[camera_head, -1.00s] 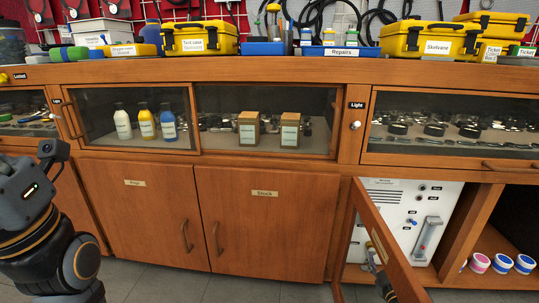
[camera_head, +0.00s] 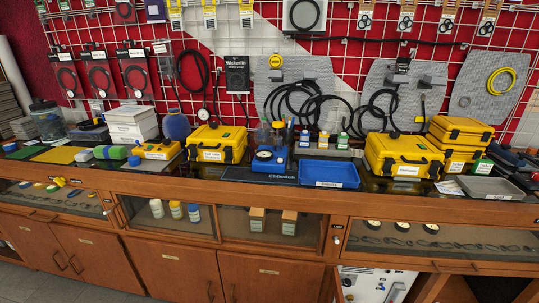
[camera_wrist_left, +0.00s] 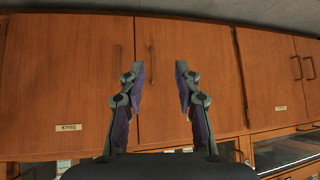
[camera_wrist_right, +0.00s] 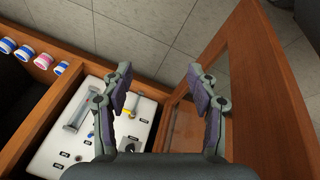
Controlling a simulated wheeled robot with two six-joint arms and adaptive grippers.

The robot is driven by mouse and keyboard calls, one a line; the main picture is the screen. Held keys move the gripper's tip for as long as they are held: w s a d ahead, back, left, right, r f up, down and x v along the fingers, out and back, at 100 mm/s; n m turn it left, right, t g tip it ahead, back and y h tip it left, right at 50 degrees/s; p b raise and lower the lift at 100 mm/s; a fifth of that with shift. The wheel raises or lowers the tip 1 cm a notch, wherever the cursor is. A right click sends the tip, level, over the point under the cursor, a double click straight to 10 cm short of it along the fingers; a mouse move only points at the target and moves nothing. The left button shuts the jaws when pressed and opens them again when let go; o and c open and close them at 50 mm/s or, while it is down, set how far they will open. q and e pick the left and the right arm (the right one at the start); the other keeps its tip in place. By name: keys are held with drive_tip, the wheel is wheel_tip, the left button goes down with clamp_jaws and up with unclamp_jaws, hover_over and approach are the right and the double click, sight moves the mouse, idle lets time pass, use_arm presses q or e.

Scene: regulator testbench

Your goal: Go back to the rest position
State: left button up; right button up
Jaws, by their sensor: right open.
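My left gripper (camera_wrist_left: 160,78) is open and empty in the left wrist view, with wooden cupboard doors (camera_wrist_left: 75,85) behind it. My right gripper (camera_wrist_right: 158,88) is open and empty in the right wrist view. Beyond it are an open wooden door (camera_wrist_right: 262,85) and a white panel unit (camera_wrist_right: 75,150) inside the cabinet bay. Nothing is between the fingers of either gripper. Neither gripper shows in the head view.
The wooden workbench (camera_head: 420,206) carries yellow cases (camera_head: 216,143), a blue tray (camera_head: 329,174) and a grey tray (camera_head: 489,188). Several jars (camera_wrist_right: 42,61) stand beside the white panel unit. Grey floor tiles (camera_wrist_right: 150,28) are bare beside the open door.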

use_arm(q)
drive_tip(key=s+a+g+p, duration=0.1)
drive_tip(key=s+g+p, duration=0.3)
drive_tip(key=s, duration=1.2)
drive_tip(key=s+a+f+g+p, duration=0.1)
drive_tip(key=s+p, duration=0.4)
drive_tip(key=s, duration=1.1)
drive_tip(key=a+g, duration=0.1)
drive_tip(key=g, duration=0.1)
drive_tip(key=shift+s+a+f+g, duration=0.15)
drive_tip(key=shift+s+a+g, duration=0.15)
drive_tip(key=shift+g, duration=0.1)
use_arm(e)
drive_tip(key=s+a+r+g, duration=0.1)
drive_tip(key=s+a+r, duration=0.2)
drive_tip(key=s, duration=0.3)
drive_tip(key=s+a+r+m+g+y, duration=0.1)
drive_tip(key=s+a+r, duration=0.3)
drive_tip(key=s, duration=0.3)
drive_tip(key=shift+s+a+g+y, duration=0.25)
drive_tip(key=shift+a+g+y, duration=0.05)
drive_tip(key=shift+a+g, duration=0.15)
